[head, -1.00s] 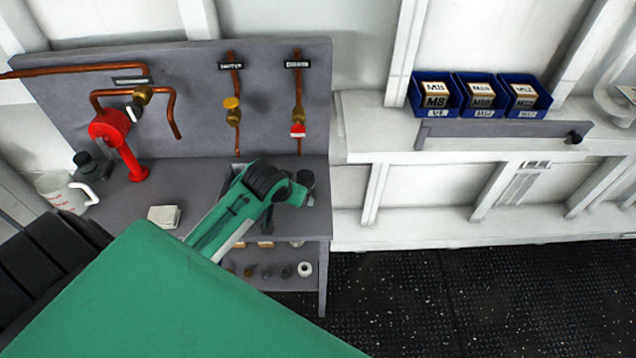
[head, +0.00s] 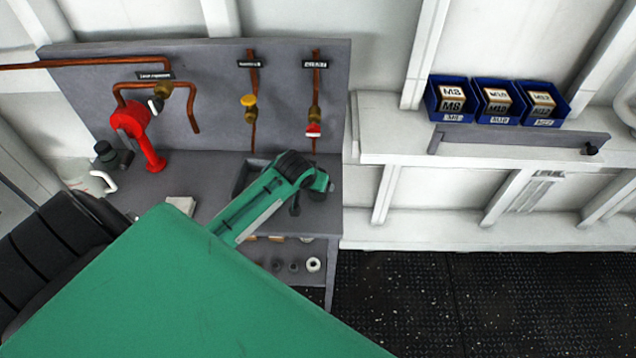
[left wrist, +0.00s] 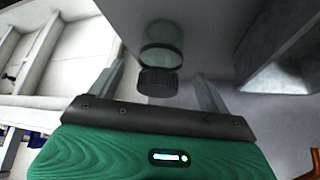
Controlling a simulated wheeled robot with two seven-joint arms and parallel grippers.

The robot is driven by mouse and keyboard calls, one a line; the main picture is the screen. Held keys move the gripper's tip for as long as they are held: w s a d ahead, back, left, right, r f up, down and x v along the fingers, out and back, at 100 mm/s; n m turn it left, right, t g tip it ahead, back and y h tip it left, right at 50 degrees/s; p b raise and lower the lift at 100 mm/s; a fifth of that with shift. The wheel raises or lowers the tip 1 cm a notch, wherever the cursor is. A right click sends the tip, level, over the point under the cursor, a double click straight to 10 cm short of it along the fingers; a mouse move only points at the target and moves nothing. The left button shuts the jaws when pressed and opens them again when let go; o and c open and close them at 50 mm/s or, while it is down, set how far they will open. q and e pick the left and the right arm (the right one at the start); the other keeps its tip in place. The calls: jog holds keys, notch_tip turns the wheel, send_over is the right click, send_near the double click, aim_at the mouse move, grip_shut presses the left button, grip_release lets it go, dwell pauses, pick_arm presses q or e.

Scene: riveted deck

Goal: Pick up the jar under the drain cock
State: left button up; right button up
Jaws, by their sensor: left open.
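A clear glass jar (left wrist: 162,47) with a dark ribbed lid (left wrist: 158,82) shows in the left wrist view. My left gripper (left wrist: 157,76) is open, with one finger on either side of the lid and visible gaps between. I see no contact. In the head view the drain cock (head: 313,128), a brass valve with a red and white handle, hangs on a copper pipe at the right of the grey panel. My green left arm reaches over the bench below it. The left fingers and jar cannot be made out clearly there. My right gripper is not in view.
A red fixture (head: 138,130), a measuring jug (head: 88,178) and a white block (head: 181,205) stand on the bench (head: 215,170) at left. A yellow-handled valve (head: 249,108) is left of the drain cock. Blue bins (head: 497,103) sit on the right ledge.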

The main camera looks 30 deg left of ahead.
pick_arm(q)
jog(key=shift+w+a+f, duration=0.1)
jog(key=shift+w+f, duration=0.15)
jog(key=shift+w, duration=0.05)
jog(key=p+x, duration=0.1)
jog(key=x, duration=0.2)
jog(key=shift+w, duration=0.1)
jog(key=shift+w+a+f+p, duration=0.1)
jog(key=shift+w+f+p, duration=0.1)
jog(key=shift+f+p, duration=0.2)
jog(key=shift+c, duration=0.4)
jog(key=c, duration=1.1)
